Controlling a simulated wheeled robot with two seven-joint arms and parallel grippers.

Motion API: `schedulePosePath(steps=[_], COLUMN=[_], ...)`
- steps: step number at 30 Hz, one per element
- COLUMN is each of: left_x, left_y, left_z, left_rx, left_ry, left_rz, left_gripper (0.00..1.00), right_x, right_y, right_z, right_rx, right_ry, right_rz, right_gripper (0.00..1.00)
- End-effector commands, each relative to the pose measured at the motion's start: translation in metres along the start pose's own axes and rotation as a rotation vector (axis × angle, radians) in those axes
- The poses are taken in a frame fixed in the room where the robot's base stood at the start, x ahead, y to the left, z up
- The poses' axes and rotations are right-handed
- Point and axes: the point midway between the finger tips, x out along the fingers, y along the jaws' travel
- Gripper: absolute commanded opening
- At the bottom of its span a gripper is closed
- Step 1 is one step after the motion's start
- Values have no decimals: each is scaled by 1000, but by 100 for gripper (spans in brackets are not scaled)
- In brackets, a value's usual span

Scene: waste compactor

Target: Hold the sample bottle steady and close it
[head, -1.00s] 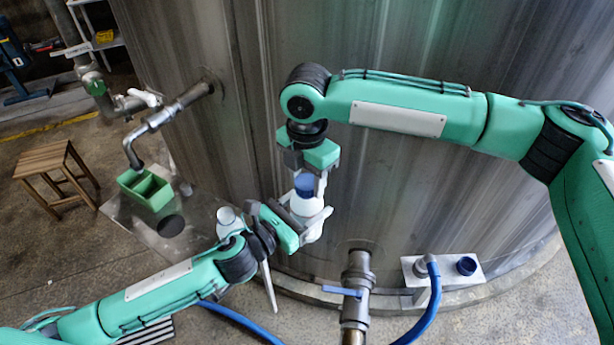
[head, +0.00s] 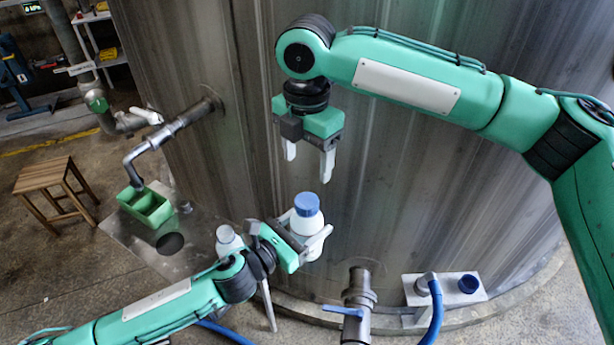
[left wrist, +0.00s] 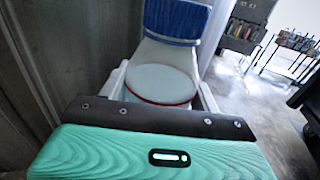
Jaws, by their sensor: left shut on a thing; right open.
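The white sample bottle (head: 304,236) with a blue cap (head: 306,204) on its mouth stands near the middle of the head view, in front of the big metal tank. My left gripper (head: 314,240) is shut around the bottle's body. In the left wrist view the bottle (left wrist: 165,78) sits between the fingers, with the ribbed blue cap (left wrist: 176,20) above it. My right gripper (head: 308,165) hangs above the cap, fingers down, open and empty, clear of the cap. How tightly the cap sits cannot be told.
Another white bottle (head: 228,240) stands behind my left wrist. A green box (head: 146,206) sits under a bent pipe at left. A blue-handled valve (head: 356,305) and a small shelf (head: 415,290) with a dark blue cap (head: 468,284) are at lower right. The tank wall (head: 430,190) is close behind.

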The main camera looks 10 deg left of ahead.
Motion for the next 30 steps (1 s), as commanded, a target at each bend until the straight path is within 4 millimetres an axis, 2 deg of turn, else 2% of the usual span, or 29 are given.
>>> schedulePosePath(steps=[3,8,25,30], left_x=[0,0,0,0], left_y=[0,0,0,0], left_z=[1,1,1,1], left_rx=[1,1,1,1], left_ry=[-2,-2,-2,-2], left_rz=[0,0,0,0], left_gripper=[0,0,0,0], right_x=[-12,-18,-17,-7], right_y=[0,0,0,9], right_z=[0,0,0,1], right_rx=[0,0,1,51], right_ry=[0,0,2,52], right_rz=[1,-1,0,33], right_gripper=[67,67,67,67])
